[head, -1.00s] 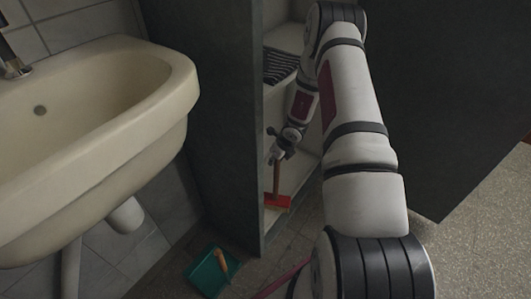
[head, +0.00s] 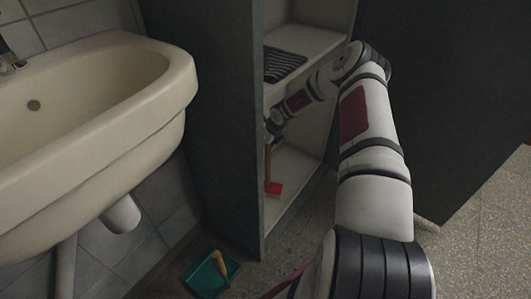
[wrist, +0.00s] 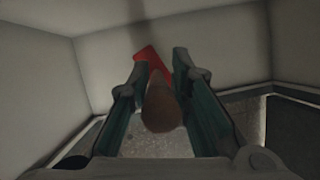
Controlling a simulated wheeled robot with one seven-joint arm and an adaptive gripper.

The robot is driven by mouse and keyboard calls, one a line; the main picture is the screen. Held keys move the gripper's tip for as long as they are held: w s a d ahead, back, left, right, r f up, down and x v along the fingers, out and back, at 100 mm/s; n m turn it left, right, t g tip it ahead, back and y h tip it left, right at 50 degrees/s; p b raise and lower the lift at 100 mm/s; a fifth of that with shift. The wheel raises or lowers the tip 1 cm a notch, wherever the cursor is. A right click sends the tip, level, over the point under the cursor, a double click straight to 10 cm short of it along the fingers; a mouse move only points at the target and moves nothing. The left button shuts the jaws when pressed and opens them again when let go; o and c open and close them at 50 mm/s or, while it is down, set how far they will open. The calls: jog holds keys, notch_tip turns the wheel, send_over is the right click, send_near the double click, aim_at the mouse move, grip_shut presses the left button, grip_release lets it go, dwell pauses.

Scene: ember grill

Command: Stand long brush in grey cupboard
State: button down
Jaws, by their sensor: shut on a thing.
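The long brush has a wooden handle (head: 267,160) and a red head (head: 274,189). It hangs roughly upright, head down, inside the lower compartment of the grey cupboard (head: 215,125). My gripper (head: 272,136) is shut on the upper part of the handle, just below the shelf. In the wrist view the handle end (wrist: 161,108) points at the camera between my two fingers, and part of the red head (wrist: 149,62) shows beyond. The cupboard's left wall partly hides the gripper in the head view. Whether the head touches the cupboard's floor, I cannot tell.
A dark striped folded cloth (head: 285,64) lies on the shelf above. The open cupboard door (head: 440,110) stands to the right. A washbasin (head: 95,130) is at the left. A green dustpan (head: 208,276) with a wooden handle lies on the floor in front.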

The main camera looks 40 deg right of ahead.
notch_tip(320, 180, down, 3)
jog(key=shift+f+b, duration=0.1)
jog(key=shift+b, duration=0.5)
jog(key=c, duration=1.5)
grip_release()
jog(key=shift+f, duration=0.1)
jog(key=shift+o, duration=0.2)
jog(key=p+v, duration=0.3)
jog(key=v, duration=0.4)
jog(key=shift+r, duration=0.4)
jog(key=shift+s, duration=0.2)
